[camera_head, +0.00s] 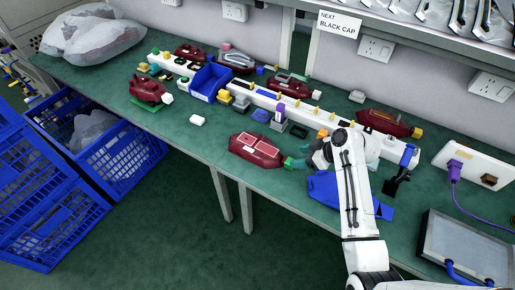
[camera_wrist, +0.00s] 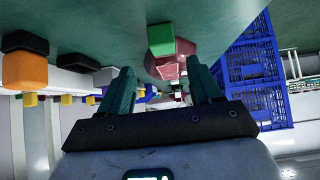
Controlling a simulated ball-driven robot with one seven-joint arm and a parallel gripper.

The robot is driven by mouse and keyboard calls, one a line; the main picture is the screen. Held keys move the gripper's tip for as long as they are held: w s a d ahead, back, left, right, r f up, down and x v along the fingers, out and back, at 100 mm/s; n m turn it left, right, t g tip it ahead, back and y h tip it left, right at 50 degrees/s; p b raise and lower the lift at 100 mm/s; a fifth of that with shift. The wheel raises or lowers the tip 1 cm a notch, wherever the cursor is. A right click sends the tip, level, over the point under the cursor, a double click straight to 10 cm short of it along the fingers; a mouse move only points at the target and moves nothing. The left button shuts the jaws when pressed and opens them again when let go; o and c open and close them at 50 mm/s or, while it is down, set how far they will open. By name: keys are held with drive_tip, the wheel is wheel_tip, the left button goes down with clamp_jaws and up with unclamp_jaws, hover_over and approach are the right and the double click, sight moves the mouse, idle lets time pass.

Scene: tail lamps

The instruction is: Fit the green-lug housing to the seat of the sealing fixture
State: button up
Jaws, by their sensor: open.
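A dark red housing (camera_head: 255,150) lies on the green bench in front of the long white rail, apart from it. In the wrist view a green lug (camera_wrist: 161,38) shows at the near end of a red housing (camera_wrist: 172,62). My gripper (camera_head: 297,162) is just right of the housing, its teal fingers pointing at the lug end. In the wrist view my gripper (camera_wrist: 160,76) is open, with nothing clamped between the fingers. The white rail (camera_head: 318,112) carries yellow pegs and small blocks. I cannot tell which part is the sealing fixture's seat.
Other dark red housings stand around the rail, including one at the right (camera_head: 388,122) and one at the left (camera_head: 148,90). A blue bin (camera_head: 211,82) sits at the rail. A blue flat piece (camera_head: 325,190) lies beside my arm. A sign (camera_head: 340,24) reads "BLACK CAP".

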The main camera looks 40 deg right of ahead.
sight(289, 160)
drive_tip(key=shift+s+p+x, duration=0.25)
drive_tip(key=shift+p+x, duration=0.15)
drive_tip(key=shift+x, duration=2.2)
drive_tip(key=shift+a+f, duration=0.2)
drive_tip(key=shift+c, duration=0.4)
drive_tip(key=c, duration=1.1)
